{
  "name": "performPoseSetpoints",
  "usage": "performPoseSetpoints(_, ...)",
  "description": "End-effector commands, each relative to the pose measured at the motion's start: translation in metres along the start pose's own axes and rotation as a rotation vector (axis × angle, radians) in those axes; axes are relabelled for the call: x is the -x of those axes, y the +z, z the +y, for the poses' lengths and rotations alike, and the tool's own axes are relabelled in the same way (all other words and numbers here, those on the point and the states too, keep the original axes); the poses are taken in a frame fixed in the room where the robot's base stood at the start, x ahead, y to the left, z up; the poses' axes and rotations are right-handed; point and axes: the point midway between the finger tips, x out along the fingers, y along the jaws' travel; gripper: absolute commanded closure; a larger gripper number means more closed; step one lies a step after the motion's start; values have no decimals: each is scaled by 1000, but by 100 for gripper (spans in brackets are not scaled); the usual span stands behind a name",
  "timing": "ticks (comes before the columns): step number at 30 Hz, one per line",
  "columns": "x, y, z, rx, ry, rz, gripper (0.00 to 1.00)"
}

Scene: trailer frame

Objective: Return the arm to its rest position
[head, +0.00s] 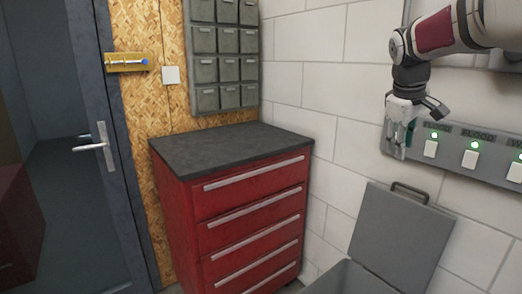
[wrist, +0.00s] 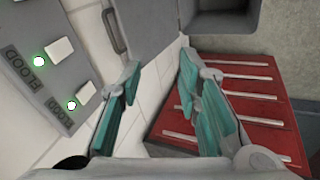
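My gripper (head: 407,141) hangs at the upper right in the head view, pointing down, with the white wall behind it. It is close to the left end of a grey switch panel (head: 459,161); I cannot tell whether it touches the panel. In the wrist view my gripper (wrist: 158,72) shows two teal fingers standing well apart with nothing between them. My arm reaches in from the upper right corner of the head view, with its upper part cut off by the frame edge.
The panel has several white switches with lit green lamps. Below stands a grey bin with its lid (head: 401,238) raised. A red drawer cabinet (head: 250,205) with a bare dark top stands left of it. A door (head: 92,150) is at far left; grey wall bins (head: 224,55) hang above the cabinet.

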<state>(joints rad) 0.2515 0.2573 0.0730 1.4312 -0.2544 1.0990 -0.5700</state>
Motion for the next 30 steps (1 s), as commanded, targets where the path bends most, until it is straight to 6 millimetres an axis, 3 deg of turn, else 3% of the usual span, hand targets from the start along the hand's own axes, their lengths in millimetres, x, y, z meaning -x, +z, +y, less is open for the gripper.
performPoseSetpoints(1,26,12,-16,-21,-6,12,69)
performPoseSetpoints(3,49,29,-38,-59,-19,24,69)
performPoseSetpoints(9,102,85,-104,-170,-63,56,69)
performPoseSetpoints(13,127,127,-147,-245,-98,73,69)
performPoseSetpoints(18,146,186,-204,-345,-150,93,69)
performPoseSetpoints(24,149,246,-260,-448,-210,106,69)
performPoseSetpoints(30,144,274,-288,-501,-244,108,69)
